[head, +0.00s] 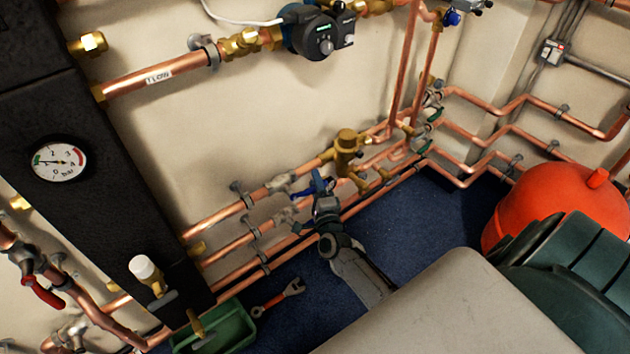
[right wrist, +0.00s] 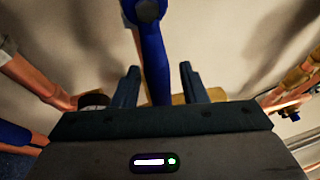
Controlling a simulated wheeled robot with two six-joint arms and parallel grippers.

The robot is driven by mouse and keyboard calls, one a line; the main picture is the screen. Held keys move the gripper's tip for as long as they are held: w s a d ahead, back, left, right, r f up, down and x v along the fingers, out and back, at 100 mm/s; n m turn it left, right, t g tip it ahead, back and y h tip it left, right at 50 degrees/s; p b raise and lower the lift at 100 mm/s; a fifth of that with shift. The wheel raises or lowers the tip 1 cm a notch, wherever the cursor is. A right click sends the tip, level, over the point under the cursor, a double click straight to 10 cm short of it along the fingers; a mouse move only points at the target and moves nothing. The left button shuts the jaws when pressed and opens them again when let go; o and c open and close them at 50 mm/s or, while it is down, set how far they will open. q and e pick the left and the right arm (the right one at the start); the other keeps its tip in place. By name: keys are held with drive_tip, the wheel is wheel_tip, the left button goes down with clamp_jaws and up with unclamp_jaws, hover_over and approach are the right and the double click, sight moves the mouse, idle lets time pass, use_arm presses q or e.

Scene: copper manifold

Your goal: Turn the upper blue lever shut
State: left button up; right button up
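The upper blue lever (head: 317,181) is on a valve of the top copper pipe of the low wall run, partly hidden by my right gripper. In the right wrist view the blue lever (right wrist: 154,62) runs from its round pivot at the top down between my fingers. My right gripper (head: 323,198) is at the lever; in the wrist view its two fingers (right wrist: 159,85) stand apart on either side, with a narrow gap visible beside the lever. Another blue lever (right wrist: 18,134) shows at the lower left of the wrist view. My left gripper is not in view.
Copper pipes (head: 222,218) run along the wall around the gripper. A dark panel with a gauge (head: 60,162) stands at left. A green tray (head: 236,328) and a wrench (head: 280,297) lie on the blue floor. A red vessel (head: 555,205) stands at right.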

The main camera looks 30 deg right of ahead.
drive_tip(key=shift+w+d, duration=0.15)
drive_tip(key=shift+w, duration=0.25)
drive_tip(key=shift+c, duration=0.5)
clamp_jaws()
